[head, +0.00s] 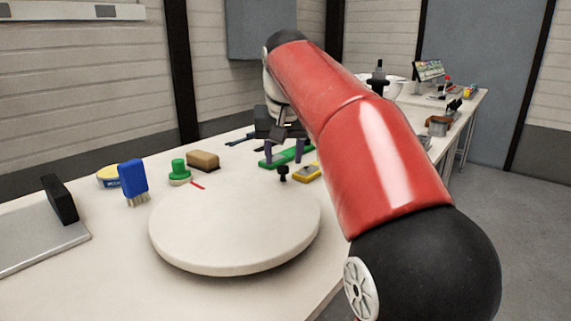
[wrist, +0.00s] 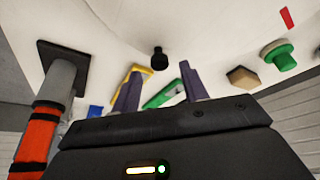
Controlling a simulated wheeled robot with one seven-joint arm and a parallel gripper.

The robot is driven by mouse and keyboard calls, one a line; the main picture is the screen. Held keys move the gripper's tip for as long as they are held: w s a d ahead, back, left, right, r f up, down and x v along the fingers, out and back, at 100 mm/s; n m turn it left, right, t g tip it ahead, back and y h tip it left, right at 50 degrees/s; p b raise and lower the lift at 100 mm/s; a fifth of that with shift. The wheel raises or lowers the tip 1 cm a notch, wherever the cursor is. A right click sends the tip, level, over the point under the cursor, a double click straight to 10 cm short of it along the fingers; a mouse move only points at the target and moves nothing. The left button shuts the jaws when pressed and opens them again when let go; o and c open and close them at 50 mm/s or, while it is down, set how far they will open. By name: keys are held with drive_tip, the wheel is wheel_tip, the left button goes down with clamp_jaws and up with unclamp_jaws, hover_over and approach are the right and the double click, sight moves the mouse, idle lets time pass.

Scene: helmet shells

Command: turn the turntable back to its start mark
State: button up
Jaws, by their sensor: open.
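The turntable (head: 230,235) is a round white disc on the table in the head view. A black knob (head: 283,172) stands upright by its far right rim; it also shows in the wrist view (wrist: 159,58). A short red mark (head: 197,185) lies by the disc's far left rim, away from the knob; it also shows in the wrist view (wrist: 287,17). My gripper (head: 284,150) is open, with two purple-grey fingers pointing down beyond the knob. In the wrist view, the knob is ahead of the gap between the fingers (wrist: 160,88), apart from both. Nothing is held.
A green block (head: 290,156) and a yellow item (head: 308,173) lie near my fingers. A green knobbed piece (head: 179,172), brown block (head: 203,160), blue brush (head: 133,182) and yellow tin (head: 110,177) stand left of them. A grey plate with a black handle (head: 62,200) lies far left.

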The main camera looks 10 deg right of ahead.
drive_tip(key=shift+x, duration=1.35)
clamp_jaws()
